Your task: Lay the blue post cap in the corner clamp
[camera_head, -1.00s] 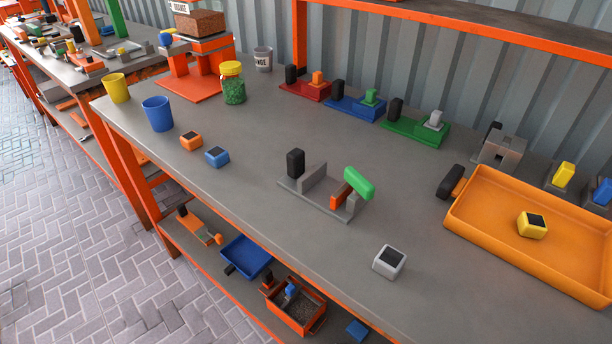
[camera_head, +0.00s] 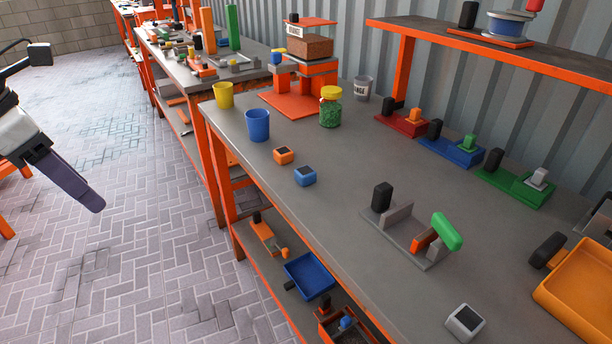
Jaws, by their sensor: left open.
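The blue post cap (camera_head: 305,176) is a small blue block with a dark top, on the bench near its front edge. The corner clamp (camera_head: 398,240) lies on the bench to its right, with a grey base, a grey fence, a black knob, an orange jaw and a green handle. No cap shows in the clamp. My left gripper (camera_head: 76,184) is at the left of the picture, over the paved floor and well away from the bench. It is open and empty; one dark finger shows clearly. My right gripper is out of view.
An orange cap (camera_head: 283,155) sits beside the blue one, and a white cap (camera_head: 465,323) is near the front. Yellow (camera_head: 223,95) and blue (camera_head: 257,125) cups and a green jar (camera_head: 330,108) stand farther back. An orange tray (camera_head: 580,290) is at right. The bench between caps and clamp is clear.

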